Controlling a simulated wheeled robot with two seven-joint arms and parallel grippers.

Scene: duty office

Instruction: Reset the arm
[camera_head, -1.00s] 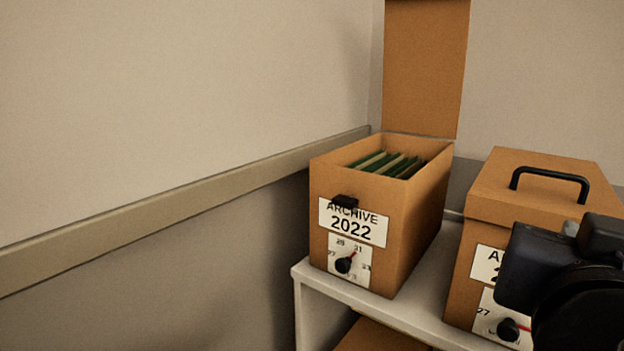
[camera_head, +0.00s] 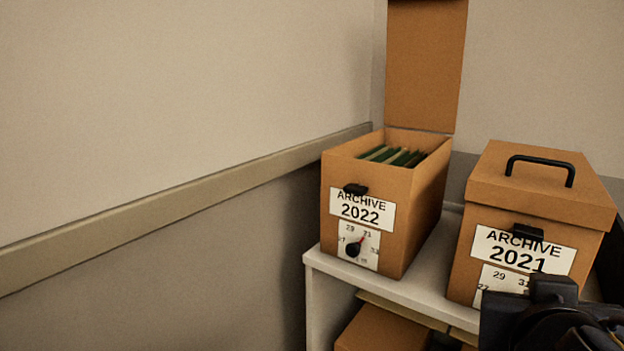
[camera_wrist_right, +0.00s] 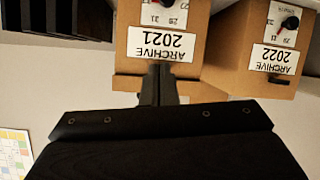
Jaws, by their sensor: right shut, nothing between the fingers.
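My right arm shows at the lower right of the head view, in front of the Archive 2021 box (camera_head: 530,205). My right gripper (camera_wrist_right: 158,72) is shut and empty in the right wrist view, its fingertips overlapping the Archive 2021 box (camera_wrist_right: 197,72). In that upside-down view I cannot tell whether they touch it. The Archive 2021 box has its lid on, with a black handle on top. The Archive 2022 box (camera_head: 340,170) stands to its left, lid raised, with green folders (camera_head: 393,156) inside. My left gripper is not in view.
Both boxes stand on a light shelf (camera_head: 385,283). More brown boxes (camera_head: 385,330) sit on the level below. A wall with a rail (camera_head: 190,205) runs along the left. The space left of the shelf is clear.

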